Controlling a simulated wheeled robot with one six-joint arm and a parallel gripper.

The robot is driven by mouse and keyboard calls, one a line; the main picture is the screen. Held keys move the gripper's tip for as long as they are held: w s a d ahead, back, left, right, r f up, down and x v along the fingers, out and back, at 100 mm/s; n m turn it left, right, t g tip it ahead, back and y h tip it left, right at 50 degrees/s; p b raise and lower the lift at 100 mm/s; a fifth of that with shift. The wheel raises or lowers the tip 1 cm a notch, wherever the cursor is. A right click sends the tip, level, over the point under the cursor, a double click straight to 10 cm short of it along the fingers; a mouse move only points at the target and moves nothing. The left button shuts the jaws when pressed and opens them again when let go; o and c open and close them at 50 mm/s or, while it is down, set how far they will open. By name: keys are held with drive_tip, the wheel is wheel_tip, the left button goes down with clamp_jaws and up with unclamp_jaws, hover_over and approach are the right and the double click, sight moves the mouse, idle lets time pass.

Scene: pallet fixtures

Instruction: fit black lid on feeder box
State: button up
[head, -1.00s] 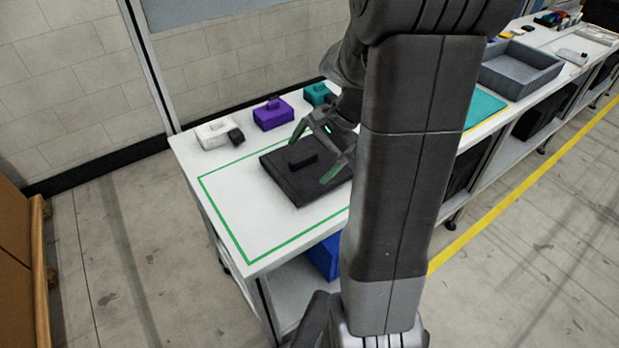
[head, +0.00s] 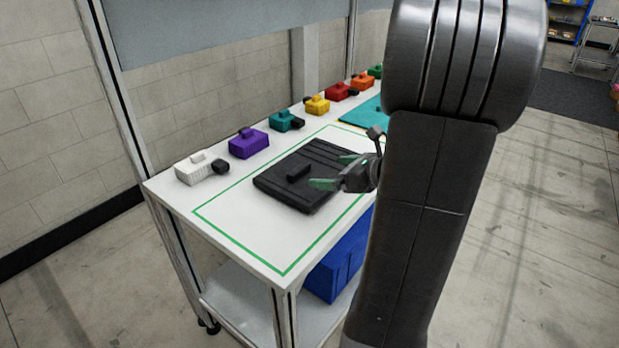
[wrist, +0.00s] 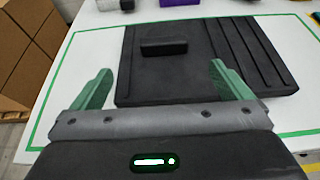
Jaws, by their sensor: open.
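A flat black lid-like slab (head: 275,183) lies on the white table inside a green outline. It has a raised bar handle (head: 298,172) and grooves along one side. In the wrist view the slab (wrist: 195,82) lies ahead of and between my fingers, with the handle (wrist: 163,47) near its far left. My gripper (head: 330,172) is open and empty at the slab's near right edge. In the wrist view its green fingers (wrist: 160,68) are spread wide, apart from the handle. I cannot tell which thing is the feeder box, or whether one is under the slab.
Small boxes stand along the table's back: white (head: 196,170), purple (head: 249,144), teal (head: 284,121), yellow (head: 317,105), red (head: 337,91) and others. A teal mat (head: 362,112) lies farther right. A blue bin (head: 338,265) sits on the lower shelf. The outline's front left is bare.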

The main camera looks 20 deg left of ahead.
sight(301, 169)
drive_tip(key=x, duration=0.6)
drive_tip(key=shift+w+a+f, duration=0.15)
drive_tip(key=shift+w+a, duration=0.05)
drive_tip(key=shift+a, duration=0.15)
drive_tip(key=shift+w+b+x, duration=0.15)
drive_tip(key=shift+x, duration=1.2)
drive_tip(key=shift+w+b+x, duration=0.15)
drive_tip(key=shift+x, duration=1.15)
drive_tip(key=c, duration=1.6)
